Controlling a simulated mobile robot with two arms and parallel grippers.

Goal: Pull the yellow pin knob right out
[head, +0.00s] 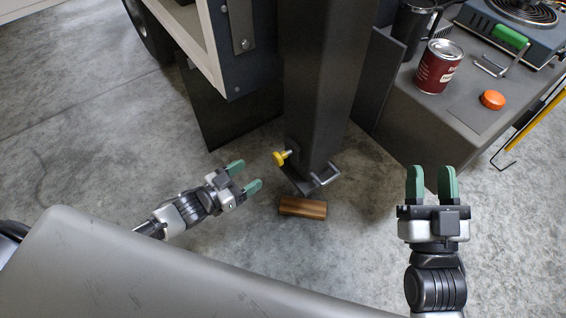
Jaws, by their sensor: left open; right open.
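The yellow pin knob (280,158) sits on the left side of the foot of a dark upright post (318,90), with a short pale shank between knob and post. My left gripper (249,176) is open and empty, just left of the knob and a little nearer to me, its green fingers pointing toward it without visibly touching it. My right gripper (431,182) is open and empty, well to the right of the post, fingers pointing away from me.
A wooden block (302,207) lies on the concrete floor before the post. A metal handle (325,175) juts from the post's base. At right, a grey cabinet (405,117) bears a red can (438,66), an orange button (492,99) and a hotplate (526,12).

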